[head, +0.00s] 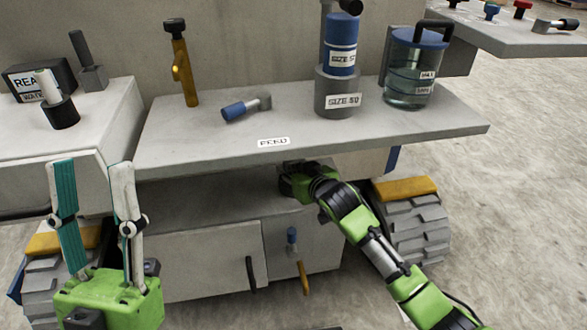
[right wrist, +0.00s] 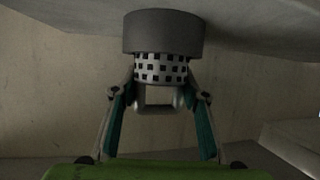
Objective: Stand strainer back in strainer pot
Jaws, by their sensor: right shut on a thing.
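In the right wrist view a perforated pale strainer (right wrist: 161,69) has a square loop handle between the fingers of my right gripper (right wrist: 159,92), which is shut on it. The strainer's far end meets a wide dark-grey cylinder, seemingly the strainer pot (right wrist: 163,32). The holes nearest me show outside it; how deep the rest sits is hidden. In the head view my right gripper (head: 295,180) is under the front shelf, its fingertips, the strainer and this pot hidden. My left gripper (head: 91,165) is open and empty at the left.
The shelf (head: 190,143) overhangs my right gripper. It carries a yellow-handled tool (head: 183,70), a blue-capped piece (head: 240,107), grey and blue cylinders labelled with sizes (head: 338,92) and a lidded clear jar (head: 414,70). Cabinet doors (head: 210,262) are below.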

